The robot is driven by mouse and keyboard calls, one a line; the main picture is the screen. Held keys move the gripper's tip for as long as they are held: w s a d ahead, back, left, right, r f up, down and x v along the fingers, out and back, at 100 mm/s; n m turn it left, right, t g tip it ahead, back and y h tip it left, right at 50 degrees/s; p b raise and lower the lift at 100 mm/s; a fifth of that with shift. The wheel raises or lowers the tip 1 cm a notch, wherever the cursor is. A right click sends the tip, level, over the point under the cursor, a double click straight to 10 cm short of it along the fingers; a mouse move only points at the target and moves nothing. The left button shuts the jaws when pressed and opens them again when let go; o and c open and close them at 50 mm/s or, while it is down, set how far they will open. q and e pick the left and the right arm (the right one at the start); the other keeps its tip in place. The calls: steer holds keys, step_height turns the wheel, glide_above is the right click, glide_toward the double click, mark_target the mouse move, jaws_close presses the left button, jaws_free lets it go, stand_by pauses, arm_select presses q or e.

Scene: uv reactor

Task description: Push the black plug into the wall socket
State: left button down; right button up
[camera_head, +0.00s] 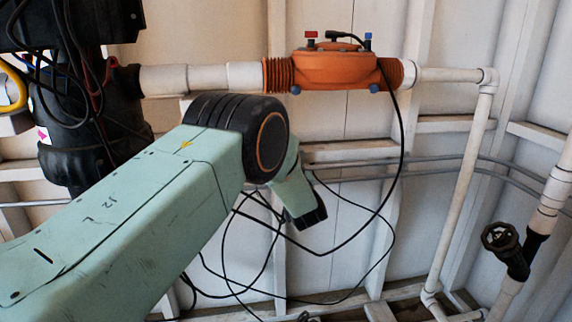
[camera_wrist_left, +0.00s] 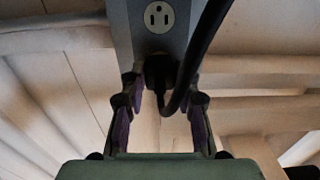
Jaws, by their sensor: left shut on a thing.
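In the left wrist view, the wall socket (camera_wrist_left: 158,17) is a pale outlet face on a grey upright box (camera_wrist_left: 128,30). The black plug (camera_wrist_left: 160,72) is just below this face, in front of the box. Its thick black cable (camera_wrist_left: 199,55) loops down and then up to the right. My left gripper (camera_wrist_left: 162,88) has a finger on each side of the plug and is shut on it. I cannot tell whether the plug's prongs are in the socket. In the head view, my left arm's links hide the socket, the plug and the fingers. My right gripper is out of view.
An orange reactor (camera_head: 335,68) sits on a white pipe (camera_head: 200,78) along the wall. A thin black cable (camera_head: 401,140) hangs from it in loops. A black valve wheel (camera_head: 500,238) is at the right. Black equipment (camera_head: 85,125) stands at the left.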

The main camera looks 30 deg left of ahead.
arm_select(q)
steer(key=shift+w+a, duration=0.3)
steer(key=shift+w, duration=0.1)
stand_by(0.3)
steer(key=c, duration=0.9)
jaws_free()
steer(key=v, duration=1.2)
